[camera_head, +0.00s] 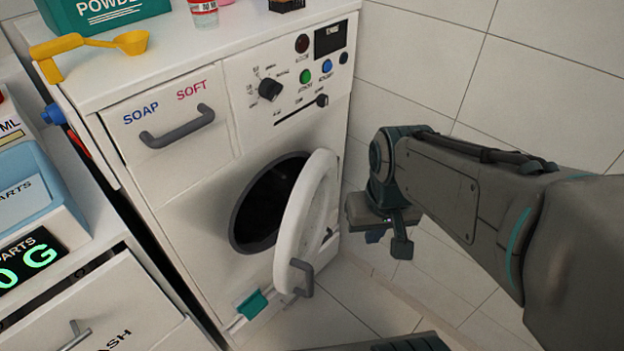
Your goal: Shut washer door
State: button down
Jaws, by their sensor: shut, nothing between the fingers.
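The washer (190,225) is a white front-loading machine in the middle of the head view. Its round white door (313,215) stands open, swung out toward the right, with a grey handle (301,279) on its edge. The dark drum opening (262,205) shows to the left of the door. My gripper (392,243) is to the right of the door, apart from it, hanging from my arm, which comes in from the right. It is shut and empty. Its fingers are partly hidden and small in this view.
A soap drawer with a grey handle (177,128) is closed at the washer's upper left. A yellow scoop (90,45) and a green powder box (103,12) stand on top. A cabinet with a parts box (30,195) is at left. Tiled wall and floor lie at right.

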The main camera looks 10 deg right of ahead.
aim_at(290, 273)
jog(key=u, duration=0.05)
jog(key=k, duration=0.8)
jog(key=u, duration=1.2)
jog(key=i, duration=0.5)
jog(key=z, duration=0.05)
